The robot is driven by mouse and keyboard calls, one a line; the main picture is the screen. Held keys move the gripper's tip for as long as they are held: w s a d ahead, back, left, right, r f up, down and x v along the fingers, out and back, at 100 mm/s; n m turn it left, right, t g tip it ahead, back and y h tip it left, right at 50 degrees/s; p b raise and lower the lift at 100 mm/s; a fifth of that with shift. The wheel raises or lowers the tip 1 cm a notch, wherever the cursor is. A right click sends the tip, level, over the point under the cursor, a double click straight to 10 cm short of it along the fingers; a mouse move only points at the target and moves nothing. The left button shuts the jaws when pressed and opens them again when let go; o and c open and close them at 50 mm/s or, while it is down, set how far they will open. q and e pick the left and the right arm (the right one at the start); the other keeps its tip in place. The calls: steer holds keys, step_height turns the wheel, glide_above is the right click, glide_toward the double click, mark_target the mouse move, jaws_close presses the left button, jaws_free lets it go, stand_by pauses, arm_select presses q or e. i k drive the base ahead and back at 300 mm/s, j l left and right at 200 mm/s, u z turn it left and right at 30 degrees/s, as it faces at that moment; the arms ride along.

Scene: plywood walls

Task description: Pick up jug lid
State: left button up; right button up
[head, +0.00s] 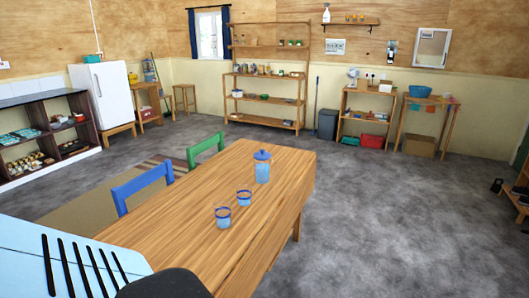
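A jug (262,171) with a clear light-blue body stands upright near the far end of the wooden table. Its blue jug lid (262,155) sits on top of it. Two clear cups with blue rims, a farther one (244,198) and a nearer one (223,217), stand on the table in front of the jug. Neither of my grippers shows in the head view, so whether they are open or shut is hidden.
The wooden table (165,242) fills the lower middle. A blue chair (143,187) and a green chair (205,149) stand along its left side. The grey floor (400,220) to the right is open. Shelves and a white fridge (103,97) line the walls.

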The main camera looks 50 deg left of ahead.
mark_target(262, 154)
steer(key=i+u, duration=0.45)
steer(key=i, duration=0.15)
steer(key=i+l+u, duration=0.1)
steer(key=i+u, duration=0.3)
steer(key=i, duration=0.15)
